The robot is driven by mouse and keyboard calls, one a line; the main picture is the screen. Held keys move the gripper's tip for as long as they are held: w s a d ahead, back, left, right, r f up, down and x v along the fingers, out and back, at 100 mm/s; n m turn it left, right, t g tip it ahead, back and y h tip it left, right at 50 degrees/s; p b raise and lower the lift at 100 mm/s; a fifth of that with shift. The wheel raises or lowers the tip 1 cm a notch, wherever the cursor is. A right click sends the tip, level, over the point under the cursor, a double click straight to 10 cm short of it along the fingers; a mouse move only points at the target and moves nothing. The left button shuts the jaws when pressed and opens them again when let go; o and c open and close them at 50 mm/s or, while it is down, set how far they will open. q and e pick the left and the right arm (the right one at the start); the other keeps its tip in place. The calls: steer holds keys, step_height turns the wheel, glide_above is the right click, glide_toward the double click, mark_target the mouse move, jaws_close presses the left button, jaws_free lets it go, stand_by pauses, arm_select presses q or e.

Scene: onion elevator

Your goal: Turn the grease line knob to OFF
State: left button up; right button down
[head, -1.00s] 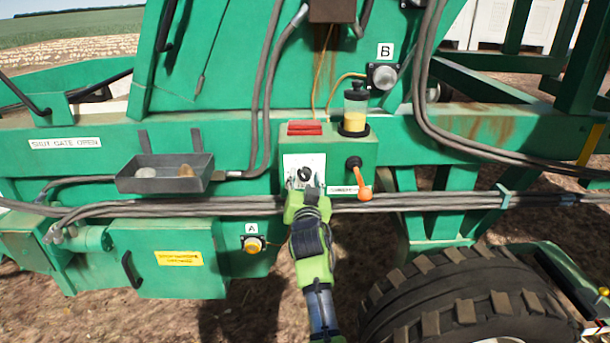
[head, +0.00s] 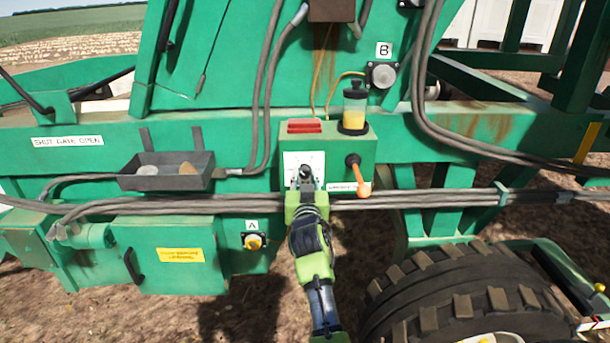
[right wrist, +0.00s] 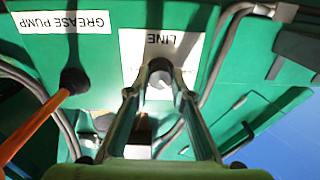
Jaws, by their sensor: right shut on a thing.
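The grease line knob (right wrist: 160,76) is a dark round knob on a white plate marked LINE (right wrist: 187,45), on the front of the green box. In the head view the white plate (head: 292,162) shows, and my gripper mostly covers the knob. My right gripper (head: 306,180) reaches up from below to the knob. In the right wrist view its two fingers (right wrist: 160,85) close on the knob from both sides. The knob's pointer direction cannot be told. My left gripper is not in view.
An orange-handled grease pump lever (head: 361,180) is just right of the plate. Grey hoses (head: 430,198) run across below the box. A grey tray (head: 150,183) hangs at left. A yellow-filled reservoir (head: 355,112) stands on the box. A big tyre (head: 470,300) is lower right.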

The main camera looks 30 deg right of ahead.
steer(key=n+p, duration=0.1)
steer(key=n, duration=0.3)
steer(key=shift+r+n, duration=0.15)
steer(key=shift+n, duration=0.15)
steer(key=shift+n+p, duration=0.5)
steer(key=shift+n, duration=1.8)
steer(key=shift+r, duration=0.1)
steer(key=c, duration=1.8)
jaws_free()
steer(key=shift+w+d, duration=0.1)
steer(key=shift+w+d+f, duration=0.1)
steer(key=shift+f, duration=0.2)
steer(key=shift+s+a, duration=0.3)
steer(key=shift+a, duration=0.05)
steer(key=v, duration=1.1)
steer(key=shift+s, duration=0.15)
